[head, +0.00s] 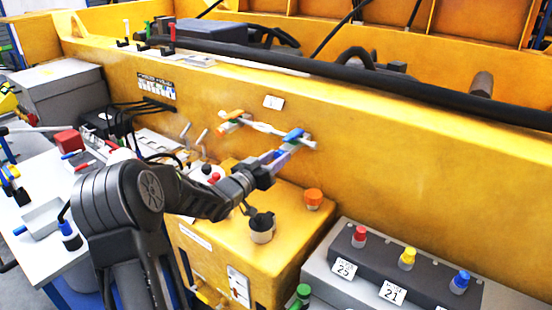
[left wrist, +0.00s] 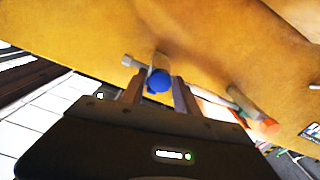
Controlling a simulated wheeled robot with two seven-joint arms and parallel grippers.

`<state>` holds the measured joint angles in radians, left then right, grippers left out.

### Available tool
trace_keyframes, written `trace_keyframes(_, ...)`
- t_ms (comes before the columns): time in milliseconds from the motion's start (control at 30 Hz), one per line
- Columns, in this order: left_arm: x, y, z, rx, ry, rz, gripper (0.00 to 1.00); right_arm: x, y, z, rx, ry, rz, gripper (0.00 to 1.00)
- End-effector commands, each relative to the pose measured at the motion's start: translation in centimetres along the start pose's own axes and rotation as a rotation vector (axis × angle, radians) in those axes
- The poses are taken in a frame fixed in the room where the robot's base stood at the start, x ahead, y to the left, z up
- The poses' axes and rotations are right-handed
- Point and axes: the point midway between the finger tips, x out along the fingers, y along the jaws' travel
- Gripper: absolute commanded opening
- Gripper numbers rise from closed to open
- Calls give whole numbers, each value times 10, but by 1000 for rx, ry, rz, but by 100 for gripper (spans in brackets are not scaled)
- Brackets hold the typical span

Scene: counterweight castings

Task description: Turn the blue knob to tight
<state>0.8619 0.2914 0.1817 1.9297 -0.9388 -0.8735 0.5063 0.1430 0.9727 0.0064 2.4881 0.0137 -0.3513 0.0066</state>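A blue knob (head: 293,135) sits at the right end of a pale fitting on the yellow wall, with an orange knob (head: 232,115) at its left end. My left gripper (head: 286,149) reaches up to the blue knob from below left. In the left wrist view the round blue end of the knob (left wrist: 158,81) shows between the two fingertips of my left gripper (left wrist: 157,84), with a narrow gap on each side. The gripper looks open, and contact is not clear. The orange knob (left wrist: 269,126) is to the right there. My right gripper is not in view.
Below the wall is a yellow box (head: 215,235) with an orange cap (head: 313,197) and a dark cup (head: 262,228). A grey panel (head: 400,262) at right carries red, yellow and another blue knob (head: 459,282). A white table (head: 40,235) stands at left.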

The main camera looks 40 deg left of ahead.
Motion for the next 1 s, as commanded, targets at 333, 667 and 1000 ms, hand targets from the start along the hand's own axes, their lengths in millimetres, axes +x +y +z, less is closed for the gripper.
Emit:
trace_keyframes(333, 0, 0, 0, 0, 0, 0, 7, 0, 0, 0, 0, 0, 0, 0)
trace_keyframes(667, 0, 0, 0, 1, 0, 0, 0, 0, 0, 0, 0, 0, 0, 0)
trace_keyframes(1000, 0, 0, 3, 66, 1, 0, 0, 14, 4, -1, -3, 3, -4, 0)
